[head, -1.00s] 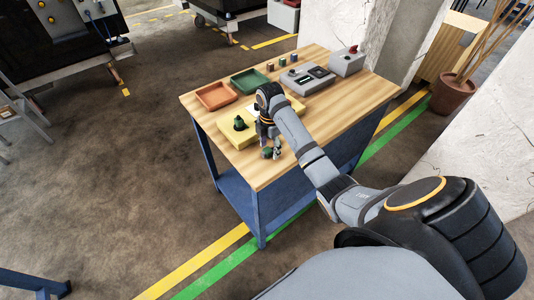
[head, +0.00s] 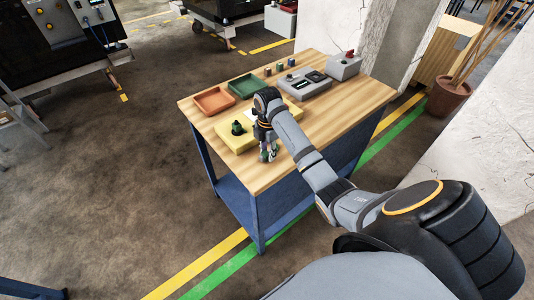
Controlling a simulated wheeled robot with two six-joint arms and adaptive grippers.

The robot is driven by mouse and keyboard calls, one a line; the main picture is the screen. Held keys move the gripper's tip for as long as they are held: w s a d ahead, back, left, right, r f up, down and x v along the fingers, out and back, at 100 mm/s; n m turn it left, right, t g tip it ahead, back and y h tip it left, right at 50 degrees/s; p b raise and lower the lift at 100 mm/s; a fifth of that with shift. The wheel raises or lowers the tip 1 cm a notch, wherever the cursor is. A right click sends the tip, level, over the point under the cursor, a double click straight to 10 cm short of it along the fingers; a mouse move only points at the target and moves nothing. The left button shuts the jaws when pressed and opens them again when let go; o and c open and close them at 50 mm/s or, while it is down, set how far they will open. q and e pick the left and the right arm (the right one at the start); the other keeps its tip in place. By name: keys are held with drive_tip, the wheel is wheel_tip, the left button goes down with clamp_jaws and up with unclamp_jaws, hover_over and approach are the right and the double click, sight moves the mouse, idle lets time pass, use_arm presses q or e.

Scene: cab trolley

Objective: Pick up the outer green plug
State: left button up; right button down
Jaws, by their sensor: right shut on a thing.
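My right gripper (head: 268,151) is over the near part of the wooden trolley top, at the near right end of the yellow block. It is shut on a small green plug (head: 264,156), which shows at its fingertips. Whether this plug still touches the block or the tabletop is hard to tell at this size. Another dark green plug (head: 237,128) stands upright on the yellow block (head: 228,141), left of the gripper. My right wrist and forearm hide part of the block. My left gripper is out of view.
An orange-red tray (head: 214,101) and a green tray (head: 246,85) lie at the left back of the trolley top (head: 350,103). The right side is clear.

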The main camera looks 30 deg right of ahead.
wheel_tip(320, 180, up, 2)
drive_tip(key=shift+r, duration=0.15)
drive_tip(key=s+r+p, duration=0.7)
drive_tip(key=s+r, duration=0.3)
drive_tip(key=s, duration=0.4)
drive_tip(key=shift+r, duration=0.15)
